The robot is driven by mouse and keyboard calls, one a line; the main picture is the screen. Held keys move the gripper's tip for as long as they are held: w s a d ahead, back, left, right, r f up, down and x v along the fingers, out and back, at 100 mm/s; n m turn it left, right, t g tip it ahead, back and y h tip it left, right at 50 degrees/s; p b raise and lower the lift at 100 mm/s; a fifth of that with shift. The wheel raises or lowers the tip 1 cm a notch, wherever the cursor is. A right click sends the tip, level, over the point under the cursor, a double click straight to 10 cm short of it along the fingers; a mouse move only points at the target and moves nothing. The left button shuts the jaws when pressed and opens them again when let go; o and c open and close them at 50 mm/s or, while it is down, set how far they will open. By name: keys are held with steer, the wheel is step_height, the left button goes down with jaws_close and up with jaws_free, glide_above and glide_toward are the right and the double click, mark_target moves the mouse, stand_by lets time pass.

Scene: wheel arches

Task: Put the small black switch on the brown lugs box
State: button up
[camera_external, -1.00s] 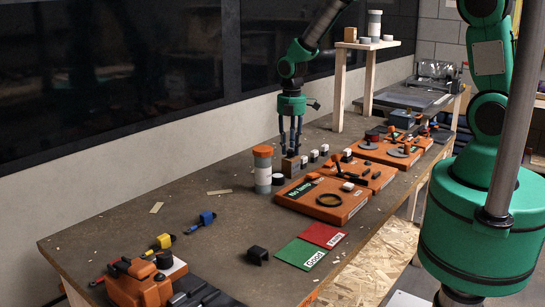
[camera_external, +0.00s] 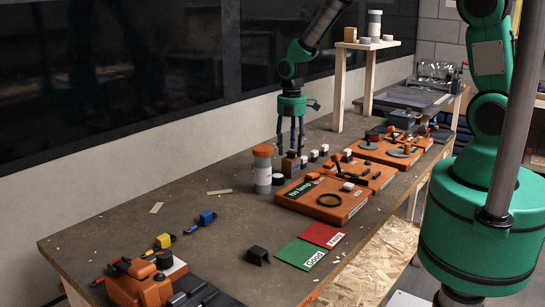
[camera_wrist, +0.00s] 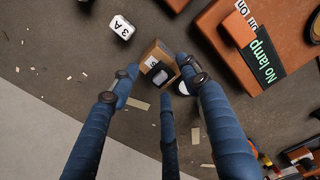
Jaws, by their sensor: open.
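A brown box (camera_wrist: 154,57), which I take for the lugs box, sits on the table under my gripper (camera_wrist: 163,82). It also shows in the external view (camera_external: 290,167). A small black piece with a pale edge, which looks like the switch (camera_wrist: 162,74), is at the box's near side in the wrist view and seems to rest on its top. My gripper's three blue fingers (camera_external: 291,154) are open and spread around the box and the black piece. I cannot tell whether any finger touches them.
Orange "No lamp" box (camera_external: 325,200) stands close to the right. An orange-capped jar (camera_external: 263,168) is close at the left. A black block (camera_external: 258,255) lies nearer the front. The table's middle left is mostly clear.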

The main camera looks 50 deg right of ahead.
step_height(320, 180, up, 12)
steer(key=p, duration=0.1)
stand_by(0.5)
stand_by(0.5)
steer(key=s+r+m+t, duration=0.1)
steer(key=s+r+m, duration=0.3)
steer(key=s+r, duration=0.5)
steer(key=s+r+m+t, duration=0.2)
steer(key=s+r+m, duration=0.25)
steer(key=r, duration=0.75)
steer(key=s+r+m+t, duration=0.1)
steer(key=s+r+m, duration=0.1)
steer(key=s, duration=0.5)
steer(key=s+a+r+m, duration=0.1)
steer(key=s+r+m, duration=0.1)
steer(key=s, duration=0.5)
steer(key=s+r+m+t, duration=0.1)
steer(key=s+r+m, duration=0.2)
steer(key=s, duration=0.4)
steer(key=shift+s+a+m+t, duration=0.2)
steer(key=shift+m+t, duration=0.1)
steer(key=shift+m, duration=0.55)
